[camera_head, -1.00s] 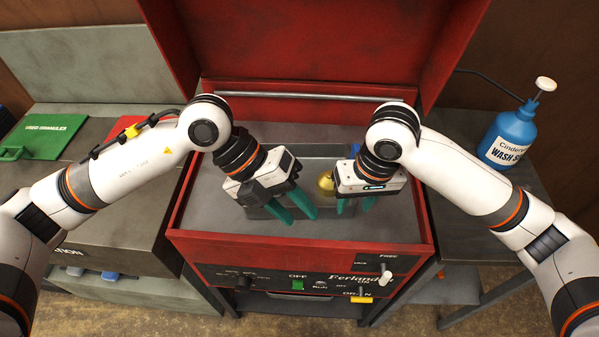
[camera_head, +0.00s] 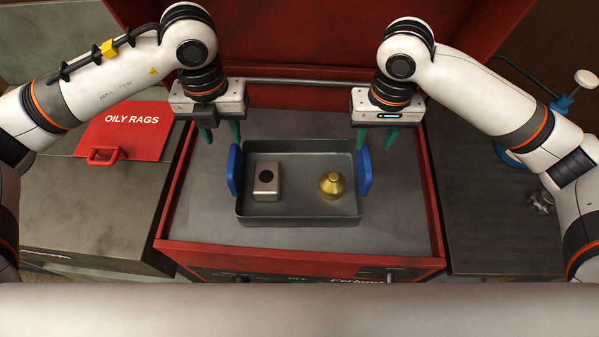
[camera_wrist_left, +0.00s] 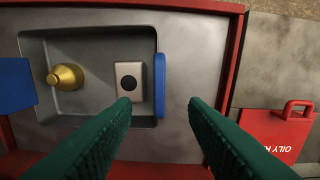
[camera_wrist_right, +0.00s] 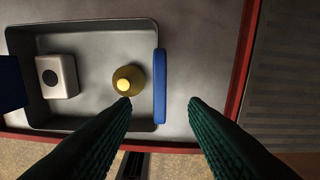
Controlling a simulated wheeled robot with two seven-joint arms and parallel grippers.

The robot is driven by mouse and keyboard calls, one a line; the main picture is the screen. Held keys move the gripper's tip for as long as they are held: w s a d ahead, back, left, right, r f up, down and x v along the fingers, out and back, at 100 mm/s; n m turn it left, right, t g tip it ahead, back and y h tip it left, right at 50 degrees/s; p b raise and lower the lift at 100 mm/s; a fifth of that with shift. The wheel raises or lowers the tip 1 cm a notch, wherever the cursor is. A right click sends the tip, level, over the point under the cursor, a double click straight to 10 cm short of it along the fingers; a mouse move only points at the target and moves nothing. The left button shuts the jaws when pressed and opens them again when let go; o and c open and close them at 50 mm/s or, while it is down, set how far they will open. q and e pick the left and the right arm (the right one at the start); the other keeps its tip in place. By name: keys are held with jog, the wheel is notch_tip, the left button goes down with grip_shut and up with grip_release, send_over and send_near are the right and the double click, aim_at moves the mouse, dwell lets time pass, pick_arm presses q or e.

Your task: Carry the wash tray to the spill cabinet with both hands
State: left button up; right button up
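The grey wash tray (camera_head: 300,210) lies in the red-rimmed basin, with a blue handle at its left end (camera_head: 234,170) and another at its right end (camera_head: 364,171). Inside are a pale block with a dark round hole (camera_head: 267,181) and a brass fitting (camera_head: 332,185). My left gripper (camera_head: 221,134) is open, above and behind the left handle. My right gripper (camera_head: 376,138) is open, above and behind the right handle. In the left wrist view the left handle (camera_wrist_left: 160,85) shows beyond the open fingers; in the right wrist view the right handle (camera_wrist_right: 160,86) does too. Neither gripper touches a handle.
The red basin wall (camera_head: 300,258) surrounds the tray, with the raised red lid (camera_head: 300,45) and a metal bar (camera_head: 310,82) behind. A red oily rags lid (camera_head: 125,130) is at left. A dark side table (camera_head: 490,220) with a partly hidden blue bottle (camera_head: 515,155) is at right.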

aim_at(232, 158)
pick_arm(q)
notch_tip(232, 158, down, 12)
jog(key=shift+w+f, duration=0.1)
pick_arm(e)
notch_tip(232, 158, down, 12)
jog(key=shift+w+f, duration=0.1)
pick_arm(q)
grip_shut()
pick_arm(e)
grip_shut()
